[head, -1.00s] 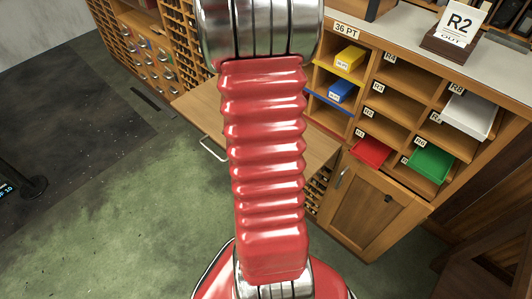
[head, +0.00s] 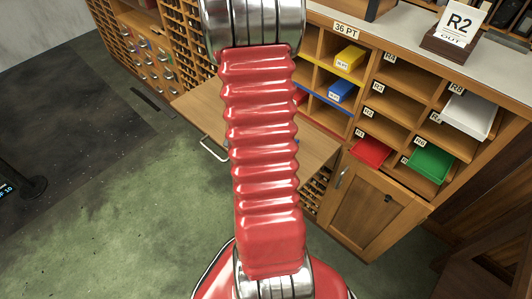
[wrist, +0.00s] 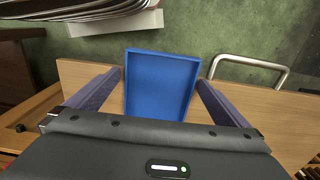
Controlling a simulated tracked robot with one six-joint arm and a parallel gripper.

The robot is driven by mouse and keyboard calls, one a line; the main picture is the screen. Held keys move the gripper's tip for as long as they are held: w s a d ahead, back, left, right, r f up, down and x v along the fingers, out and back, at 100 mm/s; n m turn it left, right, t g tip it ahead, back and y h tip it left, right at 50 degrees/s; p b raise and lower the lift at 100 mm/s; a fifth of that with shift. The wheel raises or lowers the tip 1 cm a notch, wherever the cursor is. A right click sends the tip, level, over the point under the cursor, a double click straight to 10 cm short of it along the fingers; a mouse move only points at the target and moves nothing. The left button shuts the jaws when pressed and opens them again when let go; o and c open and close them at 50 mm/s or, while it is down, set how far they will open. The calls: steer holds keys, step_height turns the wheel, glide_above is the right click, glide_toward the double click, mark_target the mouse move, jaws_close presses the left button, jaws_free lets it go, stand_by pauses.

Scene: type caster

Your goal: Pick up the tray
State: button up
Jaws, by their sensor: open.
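A shallow blue tray (wrist: 161,85) with a low rim lies on a wooden board in the wrist view. My gripper (wrist: 160,77) is open, with one dark finger to the left of the tray and one to the right. Gaps show between the fingers and the tray's sides, and it is not held. The gripper body hides the tray's near edge. In the head view my red arm hides the gripper and most or all of this tray.
The wooden board (head: 196,100) juts from the cabinet and has a metal handle (head: 213,149). Labelled pigeonholes at right hold a yellow box (head: 349,58), a blue box (head: 341,91), a red tray (head: 370,151), a green tray (head: 431,161) and a white tray (head: 468,115). Green floor (head: 120,220) is open at left.

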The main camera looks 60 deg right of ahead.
stand_by(0.4)
steer(key=c, duration=2)
